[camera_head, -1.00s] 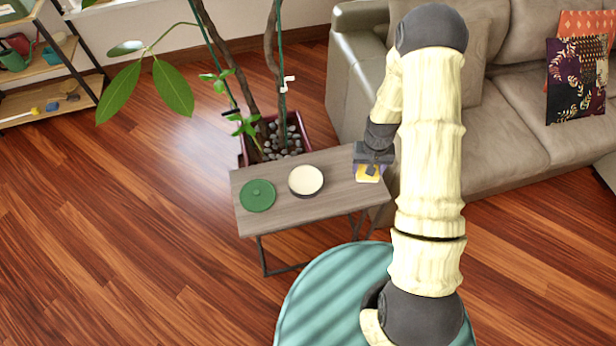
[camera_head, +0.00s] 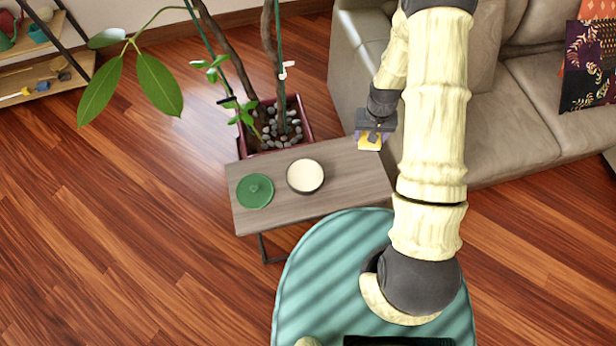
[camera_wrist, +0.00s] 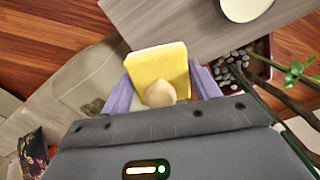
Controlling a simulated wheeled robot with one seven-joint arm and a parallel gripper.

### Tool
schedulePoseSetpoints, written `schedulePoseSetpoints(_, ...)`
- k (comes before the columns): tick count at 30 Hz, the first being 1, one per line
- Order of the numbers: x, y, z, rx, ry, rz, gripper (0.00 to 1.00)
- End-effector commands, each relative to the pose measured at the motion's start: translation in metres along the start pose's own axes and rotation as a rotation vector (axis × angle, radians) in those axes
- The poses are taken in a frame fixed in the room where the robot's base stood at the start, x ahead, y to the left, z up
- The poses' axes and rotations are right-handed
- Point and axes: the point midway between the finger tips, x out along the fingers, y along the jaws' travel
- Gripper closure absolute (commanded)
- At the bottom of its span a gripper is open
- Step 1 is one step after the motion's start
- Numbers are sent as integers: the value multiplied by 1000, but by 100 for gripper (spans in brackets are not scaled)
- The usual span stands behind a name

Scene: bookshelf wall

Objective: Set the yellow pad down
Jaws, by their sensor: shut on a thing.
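My gripper (camera_head: 373,133) is shut on the yellow pad (camera_head: 369,142), a small block with a pale rounded lump on its near face in the wrist view (camera_wrist: 158,66). Two purple fingers grip the pad from both sides there. In the head view the pad shows at the far right corner of the small grey-brown table (camera_head: 345,190). In the wrist view it appears held up, with the table top behind it and no contact visible. Its height above the table cannot be told exactly.
The right part of the table is clear. A potted plant (camera_head: 283,125) stands behind the table, and a grey sofa (camera_head: 510,110) is to the right.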

Motion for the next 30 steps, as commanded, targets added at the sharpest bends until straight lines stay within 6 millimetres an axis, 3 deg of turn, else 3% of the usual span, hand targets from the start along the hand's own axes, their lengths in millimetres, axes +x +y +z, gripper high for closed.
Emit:
schedulePoseSetpoints(5, 7, 0, 0, -14, 0, -2, 60)
schedulePoseSetpoints(22, 66, -2, 0, -240, 1, -7, 60)
schedulePoseSetpoints(30, 74, -1, 1, -310, 1, 0, 60)
